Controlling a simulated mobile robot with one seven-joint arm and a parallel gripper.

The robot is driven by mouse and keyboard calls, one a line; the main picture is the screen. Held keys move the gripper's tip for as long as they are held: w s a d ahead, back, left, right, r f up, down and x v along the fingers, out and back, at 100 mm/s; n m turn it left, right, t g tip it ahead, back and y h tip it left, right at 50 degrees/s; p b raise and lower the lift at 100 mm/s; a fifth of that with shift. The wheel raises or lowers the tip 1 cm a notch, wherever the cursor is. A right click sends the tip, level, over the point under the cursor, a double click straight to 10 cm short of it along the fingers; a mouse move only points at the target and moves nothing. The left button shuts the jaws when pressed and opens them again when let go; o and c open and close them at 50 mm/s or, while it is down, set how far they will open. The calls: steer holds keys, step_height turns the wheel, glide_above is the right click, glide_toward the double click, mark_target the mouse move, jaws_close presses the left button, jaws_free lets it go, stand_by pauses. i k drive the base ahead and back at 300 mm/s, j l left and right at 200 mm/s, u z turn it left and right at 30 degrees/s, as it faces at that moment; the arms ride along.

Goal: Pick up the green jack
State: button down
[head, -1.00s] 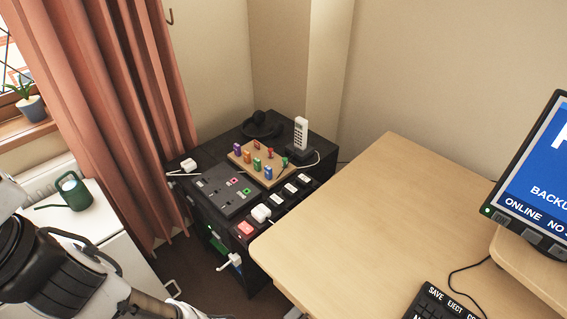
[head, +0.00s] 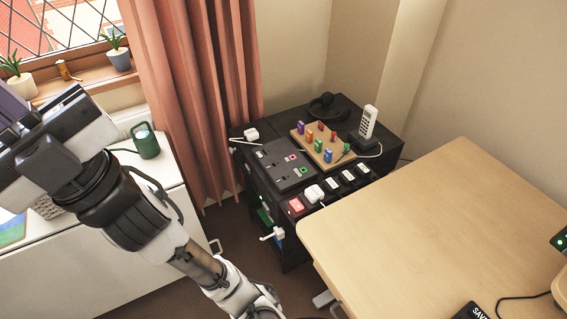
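A wooden board (head: 313,152) on the black cabinet bears several small coloured pieces. A green piece (head: 318,145) stands at its front, between an orange piece (head: 309,136) and a blue piece (head: 328,155). Another small green piece (head: 346,148) is at the board's right end, near the phone. I cannot tell which of these is the green jack. My gripper (head: 58,135) is at the upper left, far from the board, above the white cabinet. Only its back shows; its fingers are hidden, so its opening cannot be seen.
A cordless phone (head: 368,122), headphones (head: 327,106) and a black panel (head: 284,164) with sockets share the black cabinet (head: 290,226). White plugs fill part of a power strip (head: 334,185). A wooden desk (head: 440,230) stands close on the right.

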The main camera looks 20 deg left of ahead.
mark_target(346, 148)
steer(key=i+j+z, duration=0.2)
steer(key=j, duration=0.15)
steer(key=j+z, duration=0.2)
steer(key=i+j+z, duration=0.2)
steer(key=j, duration=0.25)
steer(key=i+j+z, duration=0.25)
steer(key=j, duration=0.15)
steer(key=j+z, duration=0.25)
steer(key=j, duration=0.15)
steer(key=i, duration=0.25)
